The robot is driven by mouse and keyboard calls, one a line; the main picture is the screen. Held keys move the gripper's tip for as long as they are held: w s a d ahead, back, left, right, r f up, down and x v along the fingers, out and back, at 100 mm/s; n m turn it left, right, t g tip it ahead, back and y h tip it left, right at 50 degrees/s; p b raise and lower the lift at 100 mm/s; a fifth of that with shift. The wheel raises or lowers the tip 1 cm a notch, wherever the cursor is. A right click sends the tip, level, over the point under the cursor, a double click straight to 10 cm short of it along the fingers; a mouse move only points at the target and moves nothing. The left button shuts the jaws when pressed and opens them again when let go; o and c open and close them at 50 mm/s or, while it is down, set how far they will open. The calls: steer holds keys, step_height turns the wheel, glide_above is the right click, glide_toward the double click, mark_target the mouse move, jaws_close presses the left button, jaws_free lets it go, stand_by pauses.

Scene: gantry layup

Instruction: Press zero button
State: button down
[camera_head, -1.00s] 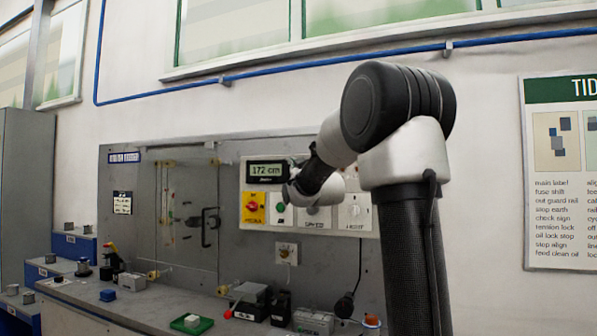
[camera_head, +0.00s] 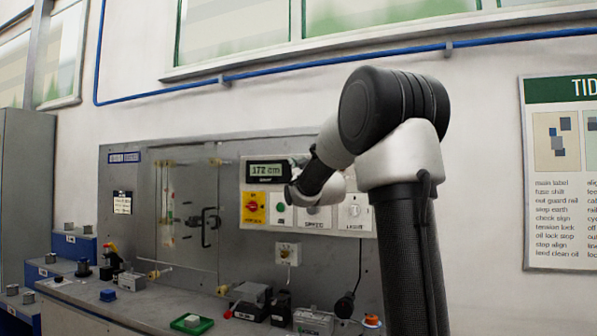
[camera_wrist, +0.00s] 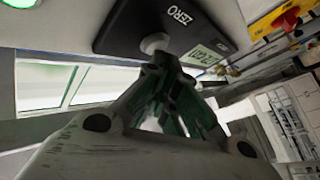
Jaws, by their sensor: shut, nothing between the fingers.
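The dark display unit (camera_head: 267,171) hangs on the panel and reads 172 cm. In the wrist view its housing (camera_wrist: 120,30) carries the word ZERO beside a round pale zero button (camera_wrist: 154,42). My gripper (camera_wrist: 162,62) is shut and empty, with its fingertips right at the button. I cannot tell whether they touch it, and the tips hide its near edge. In the head view my gripper (camera_head: 290,192) is at the right end of the display unit, where my wrist hides the button.
A yellow plate with a red knob (camera_head: 252,208) and a green button (camera_head: 281,209) sit below the display. A light switch (camera_head: 354,211) is to the right. The bench below holds a green tray (camera_head: 205,328) and several small devices.

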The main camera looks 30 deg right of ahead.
steer(key=shift+w+d, duration=0.1)
steer(key=shift+d, duration=0.15)
stand_by(0.5)
steer(key=shift+s+a, duration=0.5)
steer(key=shift+a, duration=0.2)
steer(key=s+a, duration=0.1)
steer(key=a, duration=0.1)
steer(key=s+a, duration=0.2)
stand_by(0.3)
stand_by(0.6)
